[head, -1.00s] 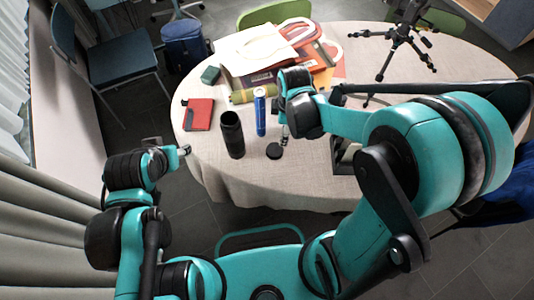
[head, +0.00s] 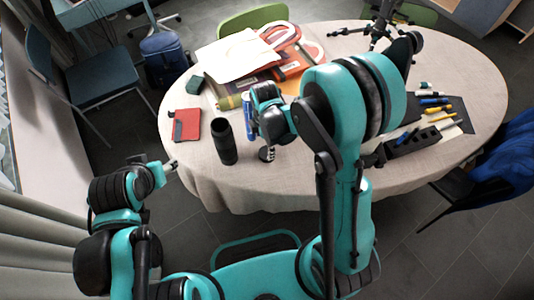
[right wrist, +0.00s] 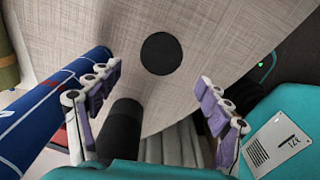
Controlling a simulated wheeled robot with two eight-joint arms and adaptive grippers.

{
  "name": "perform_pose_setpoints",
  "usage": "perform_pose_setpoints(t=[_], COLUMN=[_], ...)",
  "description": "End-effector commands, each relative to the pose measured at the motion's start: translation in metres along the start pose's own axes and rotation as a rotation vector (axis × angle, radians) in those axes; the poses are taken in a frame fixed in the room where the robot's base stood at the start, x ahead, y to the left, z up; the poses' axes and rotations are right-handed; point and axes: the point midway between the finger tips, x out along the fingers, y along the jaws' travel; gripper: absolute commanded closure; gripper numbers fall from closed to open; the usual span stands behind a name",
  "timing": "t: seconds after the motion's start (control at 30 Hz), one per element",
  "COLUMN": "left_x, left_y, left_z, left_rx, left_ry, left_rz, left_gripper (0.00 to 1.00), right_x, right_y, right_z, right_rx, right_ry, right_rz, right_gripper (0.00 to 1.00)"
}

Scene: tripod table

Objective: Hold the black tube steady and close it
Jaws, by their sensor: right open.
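The black tube (head: 223,142) stands upright on the round table, and its dark body also shows in the right wrist view (right wrist: 120,130). A round black cap (right wrist: 161,53) lies flat on the cloth to the right of the tube, and in the head view (head: 264,156) it is partly covered by my gripper. My right gripper (head: 268,150) is open and empty above the cap; in the right wrist view its fingers (right wrist: 160,76) are spread, with the cap beyond the fingertips. My left gripper (head: 172,164) is off the table's front left edge, away from the tube; its opening is too small to judge.
A blue cylinder (right wrist: 55,108) stands close beside my right gripper. A red box (head: 186,125) lies left of the tube. Papers and folders (head: 240,55) are piled behind. A black organizer (head: 412,142) with pens lies at the right. The cloth in front of the cap is clear.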

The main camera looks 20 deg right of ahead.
Motion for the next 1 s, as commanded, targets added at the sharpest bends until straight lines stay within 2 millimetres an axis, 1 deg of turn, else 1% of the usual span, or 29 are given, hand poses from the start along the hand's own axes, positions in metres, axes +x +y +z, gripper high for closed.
perform_pose_setpoints(t=[0.03, 0.07, 0.33, 0.43, 0.57, 0.7, 0.8, 1.0], left_x=[0.004, 0.004, 0.003, 0.006, 0.014, 0.023, 0.026, 0.025], left_y=[0.000, 0.000, 0.000, 0.000, 0.000, 0.000, 0.000, 0.000], left_z=[0.003, 0.003, 0.002, 0.004, 0.010, 0.017, 0.019, 0.018], left_rx=[0.000, 0.000, 0.000, 0.000, 0.000, 0.000, 0.000, 0.000], left_ry=[0.000, 0.000, 0.000, 0.000, 0.000, 0.000, 0.000, 0.000], left_rz=[0.000, 0.000, 0.000, 0.000, 0.000, 0.000, 0.000, 0.000], left_gripper=[0.48, 0.48, 0.48, 0.48, 0.48, 0.48, 0.48, 0.48], right_x=[0.008, 0.010, 0.010, 0.015, 0.031, 0.054, 0.063, 0.062], right_y=[0.000, 0.000, 0.000, 0.000, -0.001, -0.001, -0.001, -0.001], right_z=[0.000, 0.000, 0.000, 0.000, 0.001, 0.002, 0.002, 0.002], right_rx=[0.000, 0.000, 0.001, 0.001, 0.001, 0.001, 0.001, 0.001], right_ry=[0.000, 0.000, 0.000, 0.000, 0.000, 0.000, 0.000, 0.000], right_rz=[0.000, 0.000, 0.000, 0.000, 0.000, 0.000, 0.000, 0.000], right_gripper=[0.22, 0.22, 0.22, 0.22, 0.22, 0.22, 0.22, 0.22])
